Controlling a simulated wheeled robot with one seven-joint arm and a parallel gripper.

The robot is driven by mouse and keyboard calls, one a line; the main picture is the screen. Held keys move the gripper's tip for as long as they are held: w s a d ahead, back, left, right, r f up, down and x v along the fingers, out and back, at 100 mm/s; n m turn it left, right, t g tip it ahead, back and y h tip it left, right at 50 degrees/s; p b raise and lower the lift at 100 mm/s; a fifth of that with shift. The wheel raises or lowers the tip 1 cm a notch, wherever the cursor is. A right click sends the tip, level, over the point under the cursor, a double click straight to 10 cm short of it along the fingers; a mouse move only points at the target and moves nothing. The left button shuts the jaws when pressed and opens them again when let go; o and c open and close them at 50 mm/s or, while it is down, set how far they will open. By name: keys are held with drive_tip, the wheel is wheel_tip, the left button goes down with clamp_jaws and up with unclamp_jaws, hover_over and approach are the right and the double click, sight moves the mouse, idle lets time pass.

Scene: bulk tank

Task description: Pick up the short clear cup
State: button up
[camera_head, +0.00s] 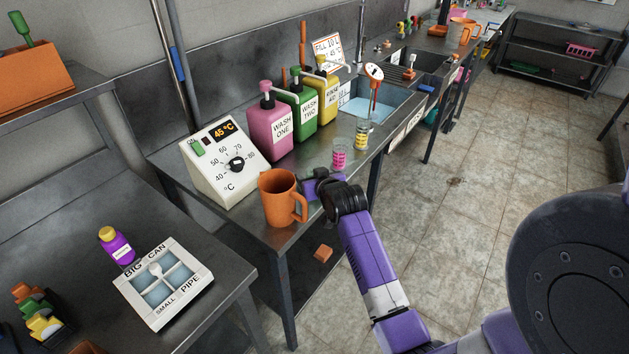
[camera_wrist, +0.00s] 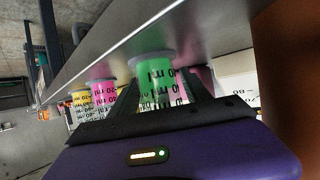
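A clear cup with a green band and black ml marks (camera_wrist: 157,85) stands on the steel counter between the fingers of my gripper (camera_wrist: 160,92) in the wrist view, which shows the counter upside down. A narrow gap shows beside the right finger, so the fingers look open around it. In the head view my gripper (camera_head: 322,186) is low at the counter's front edge and hides this cup. A clear cup with pink bands (camera_head: 339,154) and one with yellow bands (camera_head: 361,134) stand farther along; both show in the wrist view, pink (camera_wrist: 103,93) and yellow (camera_wrist: 80,97).
An orange jug (camera_head: 279,200) stands close to the left of my gripper. A temperature control box (camera_head: 224,163) and pink (camera_head: 268,128), green (camera_head: 301,108) and yellow (camera_head: 325,92) pump bottles stand behind. A water-filled sink (camera_head: 372,103) lies beyond the cups.

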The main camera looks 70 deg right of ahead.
drive_tip(key=c, duration=1.1)
drive_tip(key=shift+r, duration=0.15)
